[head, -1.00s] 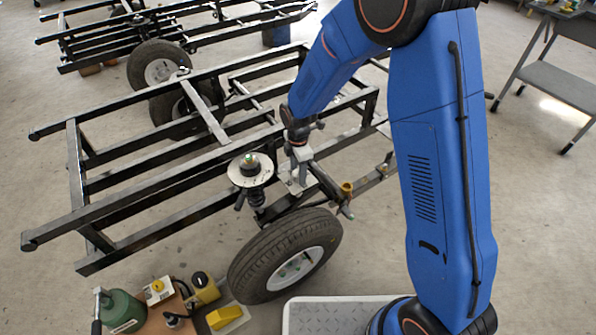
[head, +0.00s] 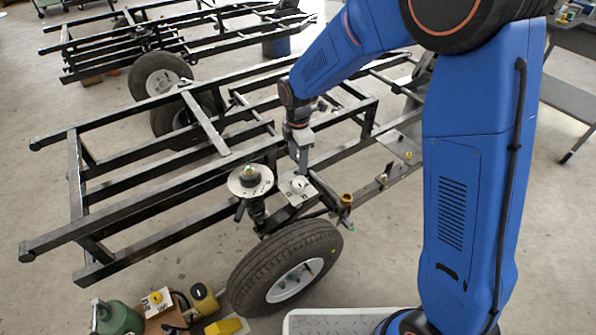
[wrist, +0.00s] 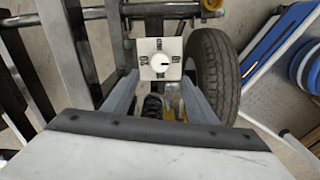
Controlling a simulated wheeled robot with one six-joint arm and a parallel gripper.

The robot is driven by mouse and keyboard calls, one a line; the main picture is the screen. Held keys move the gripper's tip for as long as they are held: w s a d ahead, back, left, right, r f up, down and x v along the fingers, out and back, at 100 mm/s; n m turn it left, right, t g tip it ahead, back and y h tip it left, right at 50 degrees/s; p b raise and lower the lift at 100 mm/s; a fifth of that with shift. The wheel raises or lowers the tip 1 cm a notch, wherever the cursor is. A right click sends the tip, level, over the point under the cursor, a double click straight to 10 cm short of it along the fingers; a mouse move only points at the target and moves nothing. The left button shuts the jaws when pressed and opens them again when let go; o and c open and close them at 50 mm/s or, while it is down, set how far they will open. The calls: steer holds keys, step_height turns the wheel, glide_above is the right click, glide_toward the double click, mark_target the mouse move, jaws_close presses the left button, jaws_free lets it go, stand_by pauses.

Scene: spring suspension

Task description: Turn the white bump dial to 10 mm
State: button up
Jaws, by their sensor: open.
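The white bump dial (wrist: 160,63) is a round white knob on a square white plate with black labels around it, in the wrist view. In the head view the dial (head: 298,186) sits on the trailer frame above the near wheel. My gripper (head: 303,168) hangs almost upright just above and behind the dial there. In the wrist view my gripper (wrist: 159,92) is open and empty, with a finger on each side below the plate, apart from the knob.
A round plate with a black knob (head: 250,178) stands just left of the dial. A tyre (head: 287,268) is below, and a brass fitting (head: 346,199) is to the right. Black frame rails (head: 150,205) run left. Tools and a green bottle (head: 118,318) lie on the floor.

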step_height(320, 180, up, 6)
steer(key=shift+r, duration=0.15)
stand_by(0.6)
steer(key=s+d+r+m+t, duration=0.1)
steer(key=s+d+r+m, duration=0.55)
steer(key=d, duration=0.25)
steer(key=s+d+r+m+t, duration=0.1)
steer(key=s+d+r+m, duration=0.5)
steer(key=d, duration=0.4)
steer(key=s+d+m+t, duration=0.1)
steer(key=s+d+m, duration=0.4)
steer(key=s, duration=0.4)
steer(key=s+d+r+m+t, duration=0.1)
steer(key=s+d+m, duration=0.4)
steer(key=s, duration=0.4)
steer(key=shift+d+r+t, duration=0.2)
steer(key=shift+d+t, duration=0.1)
steer(key=shift+t, duration=0.1)
